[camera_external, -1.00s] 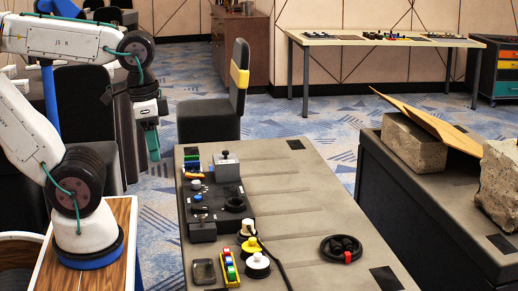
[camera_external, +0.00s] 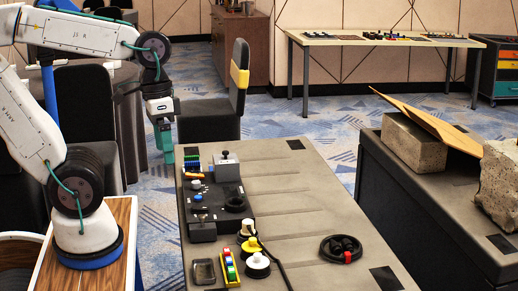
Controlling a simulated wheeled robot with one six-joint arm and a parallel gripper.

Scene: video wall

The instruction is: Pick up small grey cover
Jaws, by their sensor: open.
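My gripper (camera_external: 167,158) has teal fingers that point down. It hangs just off the back left corner of the near grey table (camera_external: 290,205), above floor height. It is open and nothing shows in it. A small dark grey shallow piece (camera_external: 204,271) lies at the front left of the table, well in front of my gripper; it may be the grey cover, but I cannot tell for sure. A grey box with a black knob (camera_external: 227,170) stands at the back left of the table, just right of my gripper.
A black control panel (camera_external: 203,230) with knobs runs along the table's left side. Yellow and white round buttons (camera_external: 257,265) and a strip of coloured blocks (camera_external: 229,267) stand near the front. A coiled black cable (camera_external: 341,247) lies at right. The table's middle is clear.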

